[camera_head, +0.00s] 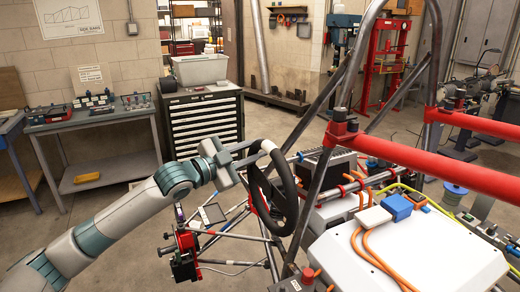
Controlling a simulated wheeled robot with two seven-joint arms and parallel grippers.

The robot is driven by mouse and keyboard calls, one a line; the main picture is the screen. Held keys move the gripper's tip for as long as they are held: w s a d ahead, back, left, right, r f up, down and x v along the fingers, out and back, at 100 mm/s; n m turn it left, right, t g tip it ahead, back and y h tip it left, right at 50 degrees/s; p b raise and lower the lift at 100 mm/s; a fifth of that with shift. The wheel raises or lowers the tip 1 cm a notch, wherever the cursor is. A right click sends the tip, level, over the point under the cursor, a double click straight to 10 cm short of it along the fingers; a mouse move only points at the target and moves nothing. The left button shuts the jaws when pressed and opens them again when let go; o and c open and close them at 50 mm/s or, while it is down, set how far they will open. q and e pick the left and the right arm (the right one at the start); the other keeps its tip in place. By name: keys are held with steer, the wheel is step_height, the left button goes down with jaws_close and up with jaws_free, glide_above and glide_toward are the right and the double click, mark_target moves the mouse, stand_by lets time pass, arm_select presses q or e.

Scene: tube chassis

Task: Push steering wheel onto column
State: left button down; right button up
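The black steering wheel (291,205) is near the middle of the head view, upright and seen at a slant, by the front of the tube chassis (330,172). My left gripper (262,148) comes in from the left. Its fingers are at the wheel's upper rim, one on each side, and look closed on it. The rim hides part of the fingertips. The steering column cannot be clearly made out among the tubes around the wheel, so I cannot tell whether the wheel's hub touches it. My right gripper is not in view.
Red padded bars (440,168) and dark tubes cross the right side. A white panel (405,255) with orange cables lies at front right. A red-and-black pedal-like assembly (184,250) is below my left arm. A drawer cabinet (203,118) and a workbench (95,125) stand behind.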

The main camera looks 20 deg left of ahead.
arm_select(q)
steer(key=shift+s+a+r, duration=0.15)
steer(key=shift+s+a, duration=0.9)
steer(key=shift+r, duration=0.1)
